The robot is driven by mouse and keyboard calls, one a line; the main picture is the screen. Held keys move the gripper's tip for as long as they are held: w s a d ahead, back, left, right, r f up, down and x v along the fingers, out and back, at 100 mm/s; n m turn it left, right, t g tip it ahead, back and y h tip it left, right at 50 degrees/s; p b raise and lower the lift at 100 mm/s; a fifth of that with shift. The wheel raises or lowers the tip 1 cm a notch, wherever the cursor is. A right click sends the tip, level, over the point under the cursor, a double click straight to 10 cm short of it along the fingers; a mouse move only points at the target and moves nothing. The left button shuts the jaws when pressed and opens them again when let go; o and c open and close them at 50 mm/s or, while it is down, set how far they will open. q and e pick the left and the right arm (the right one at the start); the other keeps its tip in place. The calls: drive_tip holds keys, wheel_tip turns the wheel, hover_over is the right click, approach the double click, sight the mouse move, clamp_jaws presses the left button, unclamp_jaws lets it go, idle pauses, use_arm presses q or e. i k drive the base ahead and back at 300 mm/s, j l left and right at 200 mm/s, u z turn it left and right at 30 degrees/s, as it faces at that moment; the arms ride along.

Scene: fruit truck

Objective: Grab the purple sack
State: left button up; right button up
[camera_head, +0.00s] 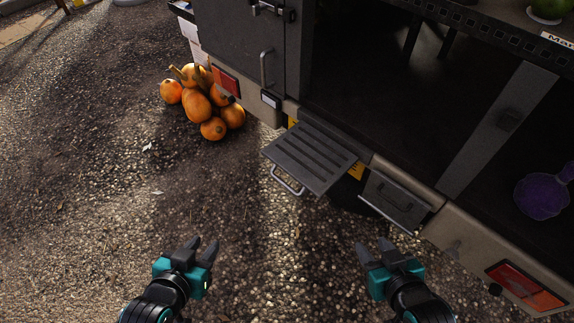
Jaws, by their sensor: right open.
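The purple sack (541,196) sits inside the dark truck bed (375,75) at the far right of the head view. It has a gathered neck pointing up and right, and the picture's right edge cuts it off slightly. My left gripper (203,246) is at the lower left over the gravel, empty, with its fingers a little apart. My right gripper (374,248) is at the lower right of centre, open and empty. It is below and left of the sack, well apart from it. Nothing hides the sack's front.
A fold-out metal step (309,157) juts from the truck's rear, with a small box-like step (396,203) beside it. The bumper (470,240) runs below the sack. Several orange pumpkins (198,106) lie on the gravel at left. Open gravel (90,200) fills the left side.

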sight(541, 196)
drive_tip(key=z, duration=1.85)
